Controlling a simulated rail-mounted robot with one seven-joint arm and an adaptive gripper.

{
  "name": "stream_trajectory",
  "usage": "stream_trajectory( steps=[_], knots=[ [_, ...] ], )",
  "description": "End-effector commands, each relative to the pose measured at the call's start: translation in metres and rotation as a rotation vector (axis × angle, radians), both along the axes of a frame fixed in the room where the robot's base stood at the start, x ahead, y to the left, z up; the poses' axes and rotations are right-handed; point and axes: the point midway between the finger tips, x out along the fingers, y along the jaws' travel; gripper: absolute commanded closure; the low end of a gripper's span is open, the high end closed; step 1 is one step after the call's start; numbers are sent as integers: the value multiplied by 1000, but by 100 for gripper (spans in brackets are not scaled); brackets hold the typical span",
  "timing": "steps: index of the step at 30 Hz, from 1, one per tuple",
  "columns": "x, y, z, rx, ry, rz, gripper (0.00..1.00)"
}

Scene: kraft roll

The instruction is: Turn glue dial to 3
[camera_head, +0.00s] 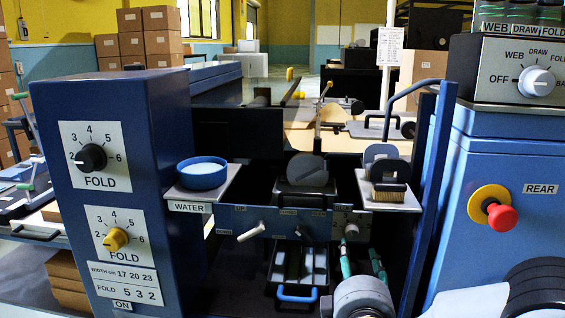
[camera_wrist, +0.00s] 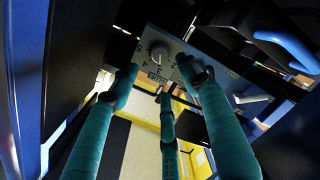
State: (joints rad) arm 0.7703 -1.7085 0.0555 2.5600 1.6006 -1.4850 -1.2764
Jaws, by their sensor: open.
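The glue dial (camera_head: 351,231) is a small grey knob on a pale plate at the right end of the blue front panel. In the wrist view, the dial (camera_wrist: 160,53) shows upside down, with numbers around it and a label beside it. I cannot tell exactly where its pointer stands. My gripper (camera_head: 360,248) has green fingers and is just below and in front of the dial. In the wrist view, my gripper (camera_wrist: 161,78) has its fingers spread and empty, with their tips apart near the plate. The knob appears clear of the fingers.
A pale lever (camera_head: 251,232) sticks out left of the dial. A tray with a blue handle (camera_head: 297,296) sits below the panel. A blue upright (camera_head: 428,190) stands close on the right. The red stop button (camera_head: 502,217) is further right. A water dish (camera_head: 202,174) is at left.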

Motion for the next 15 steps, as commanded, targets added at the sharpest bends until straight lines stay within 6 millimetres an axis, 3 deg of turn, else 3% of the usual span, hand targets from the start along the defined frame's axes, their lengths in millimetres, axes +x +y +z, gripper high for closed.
stream_trajectory(
  steps=[8, 15],
  knots=[
    [-23, 3, 2, 0, 0, 2, 54],
    [-1, -1, 0, 0, 1, -3, 54]
  ],
)
